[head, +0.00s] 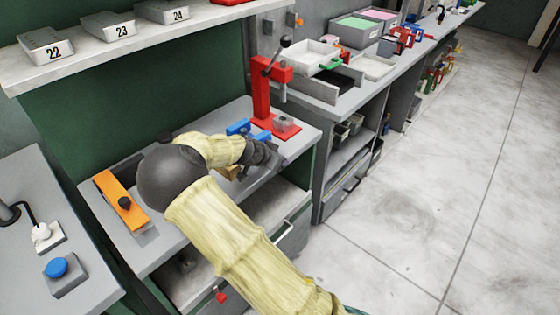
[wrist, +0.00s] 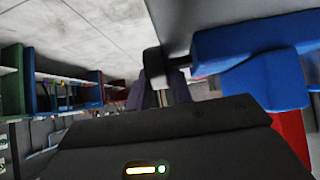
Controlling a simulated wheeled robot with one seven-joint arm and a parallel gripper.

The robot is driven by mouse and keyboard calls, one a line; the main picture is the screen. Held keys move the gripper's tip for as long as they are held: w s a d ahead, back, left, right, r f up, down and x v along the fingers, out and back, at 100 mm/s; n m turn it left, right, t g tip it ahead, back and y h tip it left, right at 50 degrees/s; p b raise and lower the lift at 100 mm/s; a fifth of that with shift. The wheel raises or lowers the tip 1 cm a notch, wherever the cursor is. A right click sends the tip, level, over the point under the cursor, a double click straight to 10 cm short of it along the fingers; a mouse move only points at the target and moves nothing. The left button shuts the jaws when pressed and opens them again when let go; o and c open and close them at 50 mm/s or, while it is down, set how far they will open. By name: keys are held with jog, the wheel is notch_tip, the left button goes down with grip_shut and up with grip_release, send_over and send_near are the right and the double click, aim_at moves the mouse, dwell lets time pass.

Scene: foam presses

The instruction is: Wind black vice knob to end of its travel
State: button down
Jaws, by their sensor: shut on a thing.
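The blue vice (head: 238,128) sits on the grey bench, partly hidden behind my arm in the head view. In the wrist view its blue body (wrist: 265,70) fills the right side. My gripper (head: 268,156) is at the vice's near side, by the bench's front edge. In the wrist view my gripper (wrist: 160,94) is shut on the black vice knob (wrist: 153,64), a dark piece showing just beyond the fingers. The fingers hide much of the knob, and its turn angle cannot be told.
A red press (head: 262,92) with a black-balled lever stands right behind the vice. An orange fixture (head: 112,190) with a black knob lies left of my arm. A shelf (head: 130,38) with numbered trays hangs above. The floor (head: 420,190) on the right is clear.

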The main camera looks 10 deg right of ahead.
jog(key=shift+a, duration=0.1)
jog(key=c, duration=1.5)
grip_release()
jog(key=v, duration=1.7)
jog(key=shift+a+r, duration=0.1)
jog(key=shift+a, duration=0.05)
